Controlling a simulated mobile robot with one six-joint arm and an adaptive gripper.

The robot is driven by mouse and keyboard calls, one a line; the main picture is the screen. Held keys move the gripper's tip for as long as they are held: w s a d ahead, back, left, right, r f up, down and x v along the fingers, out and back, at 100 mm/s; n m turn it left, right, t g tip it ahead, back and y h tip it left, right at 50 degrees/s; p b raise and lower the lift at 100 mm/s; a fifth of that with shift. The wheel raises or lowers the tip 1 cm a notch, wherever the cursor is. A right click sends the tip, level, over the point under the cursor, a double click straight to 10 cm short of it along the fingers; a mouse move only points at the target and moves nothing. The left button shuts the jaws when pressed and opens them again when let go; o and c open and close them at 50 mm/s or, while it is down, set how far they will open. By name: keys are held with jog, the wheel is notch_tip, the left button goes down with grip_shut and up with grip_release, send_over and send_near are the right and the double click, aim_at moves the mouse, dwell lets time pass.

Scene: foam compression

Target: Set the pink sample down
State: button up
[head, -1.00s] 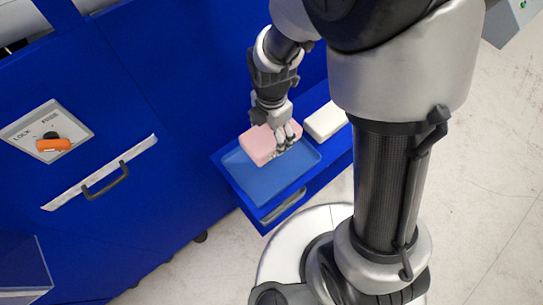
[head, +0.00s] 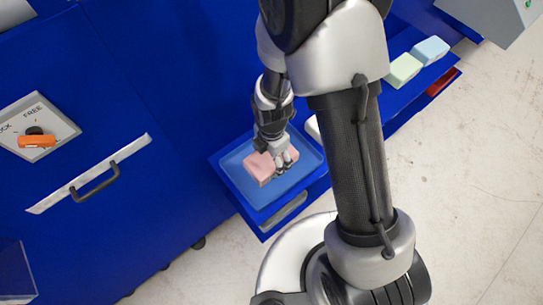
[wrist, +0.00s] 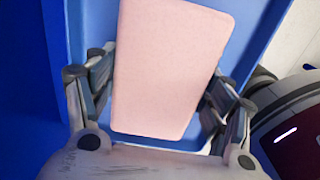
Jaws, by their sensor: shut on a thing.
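The pink sample (head: 261,169) is a soft-looking block over the blue tray (head: 240,188) in the head view. My gripper (head: 281,166) is shut on it from above, with fingers on both sides. In the wrist view the pink sample (wrist: 170,70) fills the middle between my gripper's fingers (wrist: 155,100). The blue tray (wrist: 245,45) shows behind it. I cannot tell whether the sample's underside touches the tray.
A white block (head: 312,127) lies right of the tray, partly hidden by my arm. A green block (head: 403,70) and a light blue block (head: 430,50) lie farther right. A blue cabinet with a handle (head: 95,184) and an orange-knobbed lock (head: 37,141) stands at left.

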jog(key=o, duration=0.4)
jog(key=shift+f, duration=0.15)
jog(key=o, duration=0.4)
jog(key=shift+o, duration=0.2)
notch_tip(320, 180, up, 21)
jog(key=d+m+t+p, duration=0.1)
jog(key=d+m+p, duration=0.2)
jog(key=m, duration=0.3)
jog(key=s+d+r+m+t, duration=0.1)
jog(key=s+d+r+m, duration=0.3)
jog(key=m, duration=0.5)
jog(key=s+d+r+m+t, duration=0.2)
jog(key=s+d+r+m, duration=0.2)
jog(key=s+r+m, duration=0.5)
notch_tip(320, 180, up, 2)
jog(key=shift+s+m+t, duration=0.3)
jog(key=shift+m, duration=0.1)
